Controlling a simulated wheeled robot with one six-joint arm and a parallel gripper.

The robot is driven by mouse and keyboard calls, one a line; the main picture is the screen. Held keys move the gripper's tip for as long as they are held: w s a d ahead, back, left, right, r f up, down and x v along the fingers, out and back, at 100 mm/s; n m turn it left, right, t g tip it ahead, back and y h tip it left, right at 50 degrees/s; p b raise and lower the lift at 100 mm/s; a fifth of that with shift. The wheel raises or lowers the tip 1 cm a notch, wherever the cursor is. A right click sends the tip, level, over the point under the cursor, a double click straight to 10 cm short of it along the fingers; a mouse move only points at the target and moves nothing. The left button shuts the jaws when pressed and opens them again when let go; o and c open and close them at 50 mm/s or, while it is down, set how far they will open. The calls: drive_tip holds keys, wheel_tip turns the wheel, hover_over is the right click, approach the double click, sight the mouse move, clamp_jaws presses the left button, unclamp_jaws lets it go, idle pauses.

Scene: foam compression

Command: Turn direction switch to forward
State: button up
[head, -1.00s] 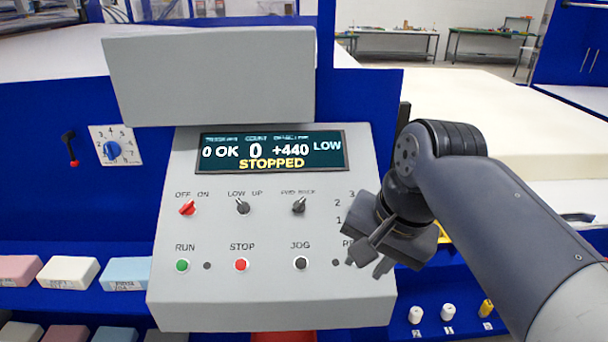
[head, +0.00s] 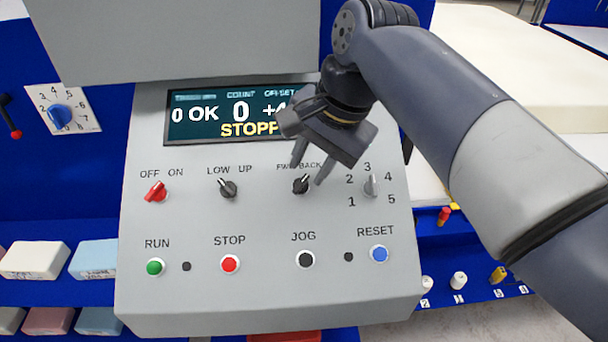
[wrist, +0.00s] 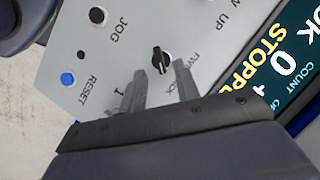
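The direction switch (head: 301,185) is a black knob on the grey panel, under the FWD BACK label, which my gripper partly covers in the head view. Its handle leans up and right, toward the BACK side. My gripper (head: 309,174) is open, just above the switch, with one finger up and left of it and the other to its right. In the wrist view the switch (wrist: 160,60) shows just beyond the gap between my fingertips (wrist: 160,68). I see no clear contact between fingers and knob.
The LOW/UP switch (head: 228,188) stands to the left and the numbered grey selector (head: 371,185) close to the right. RUN (head: 155,267), STOP (head: 230,264), JOG (head: 306,260) and RESET (head: 379,254) buttons line the lower panel. The display (head: 200,120) reads STOPPED, partly hidden.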

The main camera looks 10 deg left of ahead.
sight(302, 182)
drive_tip(key=shift+x, duration=1.95)
drive_tip(key=shift+c, duration=0.5)
drive_tip(key=c, duration=0.5)
drive_tip(key=shift+c, duration=0.2)
